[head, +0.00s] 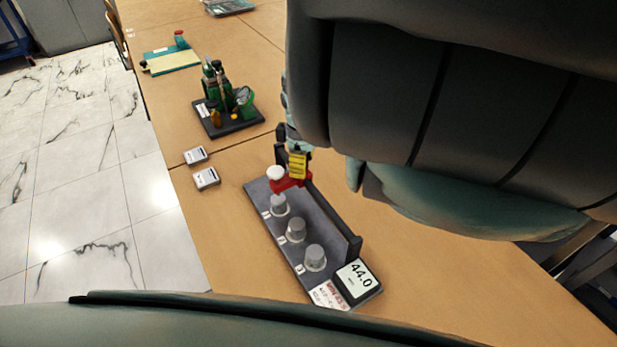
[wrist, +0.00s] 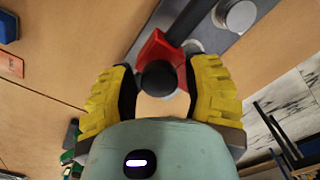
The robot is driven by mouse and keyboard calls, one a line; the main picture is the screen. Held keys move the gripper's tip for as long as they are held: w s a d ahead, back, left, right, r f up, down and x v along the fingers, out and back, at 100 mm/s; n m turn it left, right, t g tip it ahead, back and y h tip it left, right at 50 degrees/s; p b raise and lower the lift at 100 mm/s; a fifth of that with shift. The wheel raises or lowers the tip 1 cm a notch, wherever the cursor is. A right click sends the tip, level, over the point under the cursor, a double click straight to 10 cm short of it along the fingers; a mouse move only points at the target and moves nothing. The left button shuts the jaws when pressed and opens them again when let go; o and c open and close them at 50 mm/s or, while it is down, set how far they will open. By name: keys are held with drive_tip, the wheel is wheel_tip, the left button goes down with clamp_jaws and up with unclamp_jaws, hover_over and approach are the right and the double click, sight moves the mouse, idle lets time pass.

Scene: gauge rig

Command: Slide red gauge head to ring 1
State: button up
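The gauge rig is a dark base plate (head: 260,188) with a dark rail (head: 335,218) along its right side. The red gauge head (head: 287,184) sits at the rail's far end, with a white round part at its left. Several grey cylinders stand along the plate beside small white labels, whose numbers are too small to read surely. A display (head: 357,280) reads 44.0. My gripper (head: 297,162) is at the red head. In the wrist view its yellow fingers (wrist: 160,78) stand open on both sides of a black knob (wrist: 158,79) before the red head (wrist: 157,47); narrow gaps seem to show.
Two small grey-white boxes (head: 206,179) lie left of the rig. A green and yellow board (head: 172,60) lies beyond. My arm covers the right side.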

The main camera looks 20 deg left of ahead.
drive_tip(key=shift+o, duration=1.3)
drive_tip(key=shift+r, duration=0.1)
drive_tip(key=shift+w+a+r, duration=0.1)
drive_tip(key=shift+w+r, duration=0.05)
drive_tip(key=shift+r, duration=0.4)
wheel_tip(320, 180, up, 11)
drive_tip(key=shift+f, duration=0.1)
